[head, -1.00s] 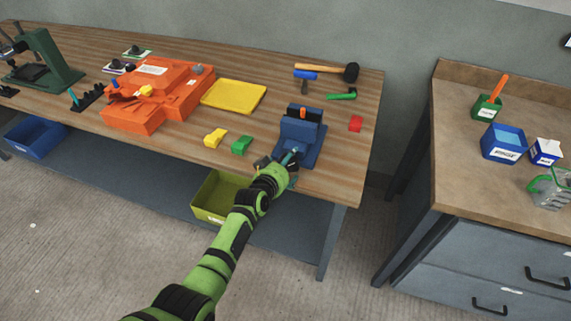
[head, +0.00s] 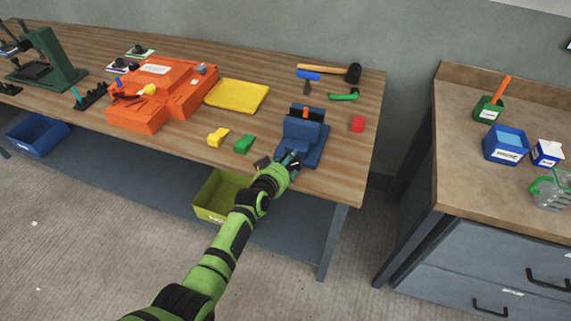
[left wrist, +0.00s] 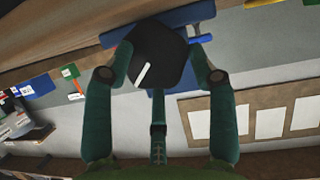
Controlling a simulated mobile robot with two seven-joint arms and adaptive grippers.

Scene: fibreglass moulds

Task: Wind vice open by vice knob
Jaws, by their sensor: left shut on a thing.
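The blue vice (head: 302,132) stands near the right front of the wooden bench. Something small and orange (head: 305,113) shows at its black jaws. My left gripper (head: 291,162) is at the vice's front, its fingers just above the bench edge. In the left wrist view, the black vice knob (left wrist: 160,50) with a white mark sits between the teal fingers (left wrist: 160,75), which are shut on it. The vice's blue body (left wrist: 115,38) shows behind the knob. In the head view the gripper hides the knob. My right gripper is in neither view.
Green (head: 244,144) and yellow (head: 218,137) blocks lie left of the vice, a red block (head: 358,124) right of it. Hammers and a yellow tray (head: 264,107) lie behind. An orange mould (head: 135,113) is further left. An olive bin (head: 208,207) is below.

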